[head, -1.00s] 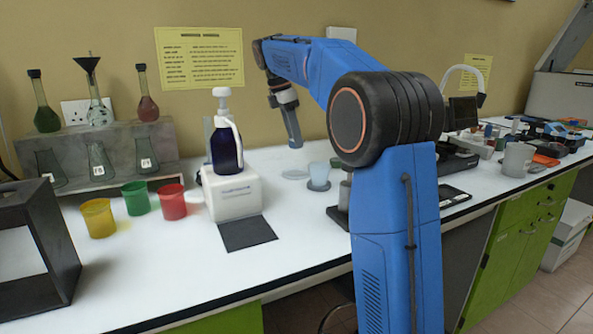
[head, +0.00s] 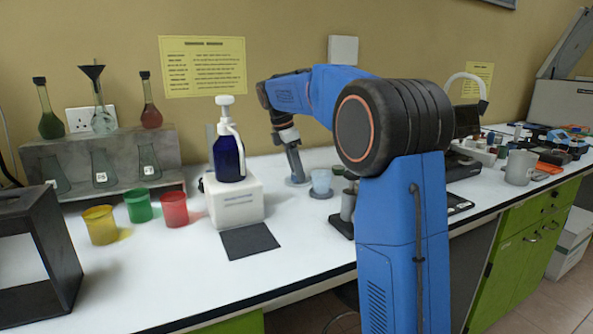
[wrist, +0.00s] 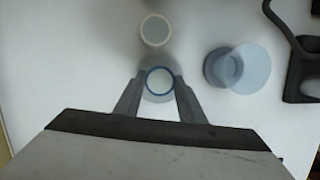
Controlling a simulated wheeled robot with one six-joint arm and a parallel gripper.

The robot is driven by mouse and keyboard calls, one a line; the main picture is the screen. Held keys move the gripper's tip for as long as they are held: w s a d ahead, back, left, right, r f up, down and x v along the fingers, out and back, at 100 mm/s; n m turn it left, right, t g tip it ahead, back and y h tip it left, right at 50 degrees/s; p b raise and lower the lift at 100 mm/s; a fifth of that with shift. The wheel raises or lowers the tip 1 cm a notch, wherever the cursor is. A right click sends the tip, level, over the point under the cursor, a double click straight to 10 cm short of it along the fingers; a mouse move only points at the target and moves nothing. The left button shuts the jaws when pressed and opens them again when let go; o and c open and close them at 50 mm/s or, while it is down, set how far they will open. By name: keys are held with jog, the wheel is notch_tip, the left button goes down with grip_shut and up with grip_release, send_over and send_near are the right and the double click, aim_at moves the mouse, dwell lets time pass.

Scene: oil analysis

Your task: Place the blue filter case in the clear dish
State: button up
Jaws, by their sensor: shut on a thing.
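My gripper (wrist: 159,82) is shut on the blue filter case (wrist: 159,72), a small round piece with a blue rim and pale centre. In the head view my gripper (head: 297,178) points down at the bench, and its fingertips are low. The clear dish (head: 290,183) is a flat, pale round there, at the fingertips. In the wrist view a grey round shape, seemingly the dish (wrist: 158,98), shows partly behind the case and fingers. I cannot tell whether the case touches it. The case cannot be made out in the head view.
A pale-rimmed disc (wrist: 155,30) lies beyond the fingertips. A translucent cup (head: 321,180) on a dark round base stands close to the right. A blue pump bottle (head: 228,158) stands on a white block (head: 235,204) to the left. A dark stand (wrist: 308,75) is farther right.

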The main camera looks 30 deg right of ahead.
jog(key=o, duration=1.1)
jog(key=shift+f, duration=0.1)
jog(key=v, duration=1.2)
